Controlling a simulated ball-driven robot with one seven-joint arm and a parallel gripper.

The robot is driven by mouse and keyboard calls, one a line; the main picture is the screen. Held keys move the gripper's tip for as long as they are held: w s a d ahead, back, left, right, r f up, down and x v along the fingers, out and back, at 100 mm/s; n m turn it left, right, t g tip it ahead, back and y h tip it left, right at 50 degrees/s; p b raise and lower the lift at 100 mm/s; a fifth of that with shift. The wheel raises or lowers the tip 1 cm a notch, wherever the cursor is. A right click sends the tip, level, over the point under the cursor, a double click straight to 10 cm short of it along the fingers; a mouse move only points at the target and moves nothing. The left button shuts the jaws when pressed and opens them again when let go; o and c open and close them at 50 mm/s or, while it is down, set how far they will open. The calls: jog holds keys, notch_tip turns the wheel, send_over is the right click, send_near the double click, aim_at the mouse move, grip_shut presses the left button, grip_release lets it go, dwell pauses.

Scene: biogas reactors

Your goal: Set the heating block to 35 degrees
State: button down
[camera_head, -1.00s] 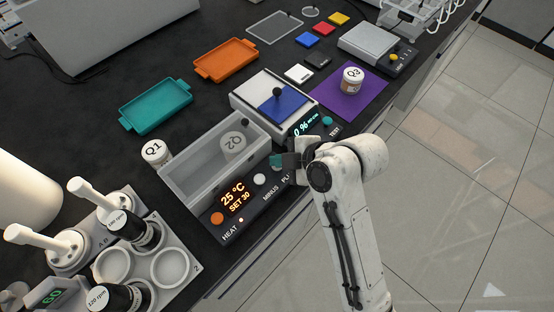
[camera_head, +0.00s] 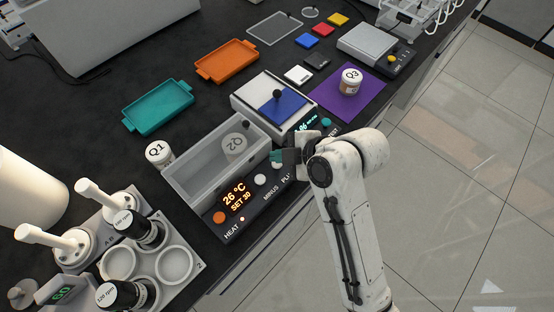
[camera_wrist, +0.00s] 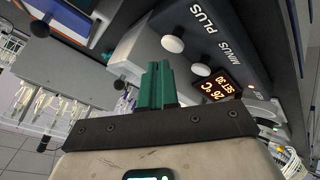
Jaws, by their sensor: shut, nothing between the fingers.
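The heating block (camera_head: 207,196) is a grey open-topped box with a dark control panel. Its orange display (camera_head: 236,198) reads 26 °C and SET 30, and also shows in the wrist view (camera_wrist: 218,86). An orange HEAT button (camera_head: 219,217) is at the panel's left end. A white MINUS button (camera_head: 260,180) sits in the middle. The PLUS button (camera_wrist: 172,43) shows as a white knob in the wrist view. A jar marked Q2 (camera_head: 235,144) is inside the block. My gripper (camera_wrist: 157,82) has green fingers, shut and empty, close to the PLUS end of the panel, apart from the knobs in the wrist view.
A scale-like device with a blue plate (camera_head: 281,101) stands just beyond my gripper. Jar Q1 (camera_head: 159,152) is left of the block. Jar Q3 (camera_head: 351,80) stands on a purple mat (camera_head: 330,101). A stirrer rack (camera_head: 174,262) is at the lower left. The floor at right is clear.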

aim_at(281, 165)
jog(key=shift+r+p, duration=2.1)
jog(key=shift+r, duration=0.45)
dwell(0.7)
